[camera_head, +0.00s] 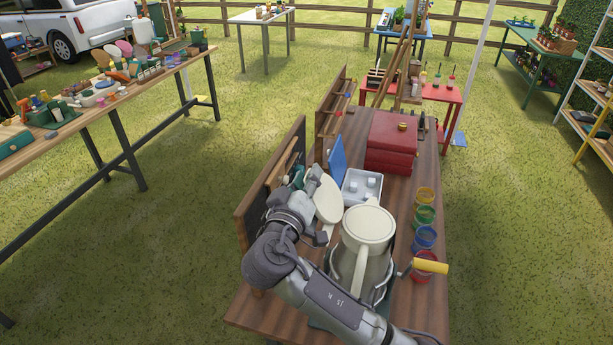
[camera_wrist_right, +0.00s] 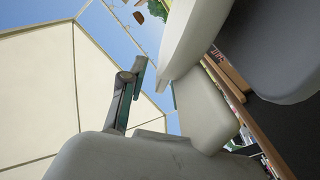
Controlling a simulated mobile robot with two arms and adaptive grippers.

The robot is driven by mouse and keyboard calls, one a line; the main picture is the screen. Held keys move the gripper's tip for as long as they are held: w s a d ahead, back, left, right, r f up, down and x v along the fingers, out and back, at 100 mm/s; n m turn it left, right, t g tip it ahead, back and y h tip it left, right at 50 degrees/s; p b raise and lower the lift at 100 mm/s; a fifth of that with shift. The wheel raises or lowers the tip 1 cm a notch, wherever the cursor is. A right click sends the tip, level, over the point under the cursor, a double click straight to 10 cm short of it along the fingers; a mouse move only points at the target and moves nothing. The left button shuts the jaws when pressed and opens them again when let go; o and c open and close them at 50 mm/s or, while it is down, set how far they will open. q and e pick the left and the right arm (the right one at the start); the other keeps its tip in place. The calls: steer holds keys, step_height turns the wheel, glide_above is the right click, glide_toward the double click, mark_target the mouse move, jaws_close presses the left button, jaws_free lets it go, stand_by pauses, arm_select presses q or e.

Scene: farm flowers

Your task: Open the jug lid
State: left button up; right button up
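The jug (camera_head: 362,265), grey with a cream top, stands at the near end of the wooden table. A cream oval disc (camera_head: 325,199), which looks like its lid, stands tilted at the jug's upper left, beside my gripper. My right gripper (camera_head: 315,180) is left of the jug, close to this disc; its fingertips are partly lost against it. In the right wrist view, a cream disc (camera_wrist_right: 190,38) and block (camera_wrist_right: 205,108) fill the middle, with one finger (camera_wrist_right: 124,98) left of them. The finger gap is not clear. My left gripper is not in view.
Paint pots, such as the blue one (camera_head: 424,238), line the table's right edge. A paint roller with a yellow sleeve (camera_head: 430,268) lies near the jug. A white tray (camera_head: 362,187) and a red box (camera_head: 391,142) stand behind. A wooden board (camera_head: 272,180) borders the left.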

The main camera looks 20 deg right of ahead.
jaws_close()
steer(key=shift+s, duration=0.1)
